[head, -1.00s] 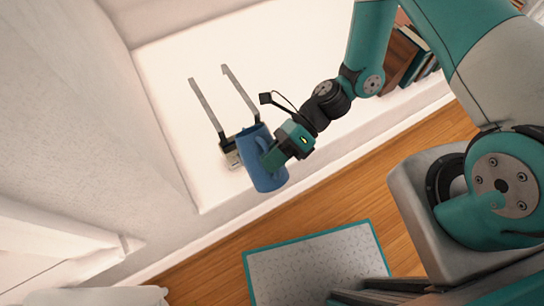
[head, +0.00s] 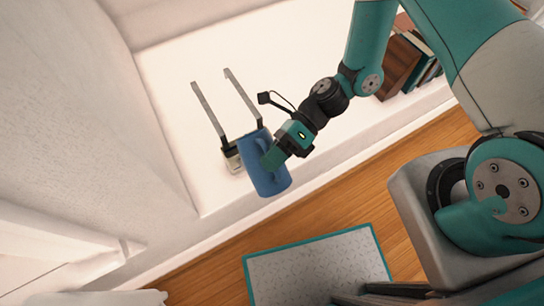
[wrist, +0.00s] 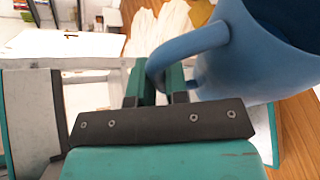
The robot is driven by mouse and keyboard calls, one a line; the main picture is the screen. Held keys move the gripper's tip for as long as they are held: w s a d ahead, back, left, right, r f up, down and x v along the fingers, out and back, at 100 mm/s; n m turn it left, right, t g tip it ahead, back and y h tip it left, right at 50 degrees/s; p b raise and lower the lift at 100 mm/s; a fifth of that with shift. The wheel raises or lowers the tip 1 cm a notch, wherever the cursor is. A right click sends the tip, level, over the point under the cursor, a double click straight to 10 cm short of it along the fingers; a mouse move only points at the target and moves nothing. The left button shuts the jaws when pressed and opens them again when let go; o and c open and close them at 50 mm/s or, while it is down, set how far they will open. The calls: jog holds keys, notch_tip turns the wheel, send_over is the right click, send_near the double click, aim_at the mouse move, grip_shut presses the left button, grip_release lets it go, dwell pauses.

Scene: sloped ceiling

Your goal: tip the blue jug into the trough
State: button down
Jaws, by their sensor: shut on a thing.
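The blue jug (head: 268,181) is held off the floor at the front edge of a white ledge in the head view. My gripper (head: 270,160) is shut on its handle, which shows between the fingers (wrist: 162,82) in the wrist view. There the jug body (wrist: 245,70) is at the upper right, with its dark opening partly cut off. I cannot tell how far it is tilted. Just behind the jug on the ledge are two long grey rails (head: 207,112) with a dark and beige end piece (head: 231,157); this may be the trough. The jug hides part of it.
The white ledge (head: 185,55) is mostly bare. Several books (head: 405,65) stand on it at the right. A grey mat with a teal border (head: 318,268) lies on the wooden floor (head: 215,275). A pale wall (head: 85,110) rises at the left.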

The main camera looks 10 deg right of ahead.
jog(key=shift+w+a+r+m+g, duration=0.15)
jog(key=shift+w+r+m+g, duration=0.15)
jog(key=shift+w+m, duration=0.1)
dwell(0.3)
